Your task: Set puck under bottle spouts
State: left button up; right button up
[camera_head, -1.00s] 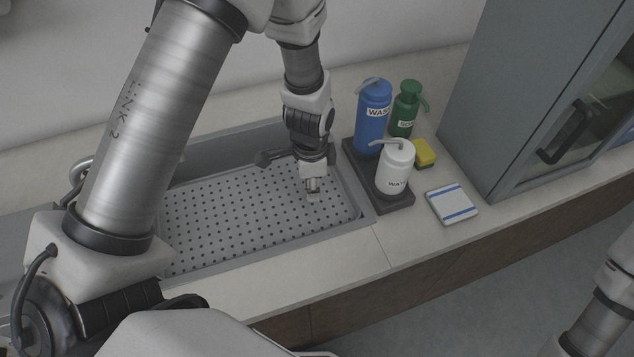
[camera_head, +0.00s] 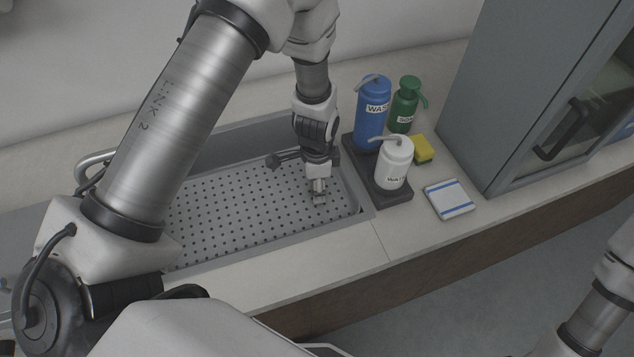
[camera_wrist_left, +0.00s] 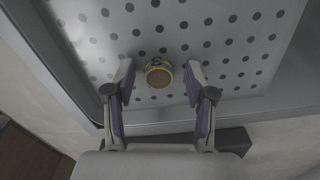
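The puck (camera_wrist_left: 158,75), a small round piece with a yellow rim and a brownish face, shows in the left wrist view over the perforated tray. My left gripper (camera_wrist_left: 160,73) is open, with one finger on each side of the puck and a gap on both sides. In the head view my left gripper (camera_head: 319,198) points down over the right part of the tray; the puck cannot be made out there. A blue bottle (camera_head: 371,120), a green bottle (camera_head: 404,108) and a white bottle (camera_head: 394,165), with spouts, stand right of the sink. My right gripper is out of view.
The perforated tray (camera_head: 225,215) lies in a grey sink. The bottles stand on or beside a dark base (camera_head: 398,196). A yellow sponge (camera_head: 423,150) and a white pad with blue stripes (camera_head: 449,199) lie to the right. A grey cabinet (camera_head: 500,90) stands beyond.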

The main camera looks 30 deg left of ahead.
pick_arm(q)
jog(key=shift+r, duration=0.3)
notch_tip(320, 180, up, 12)
jog(key=b, duration=0.1)
jog(key=shift+b, duration=0.35)
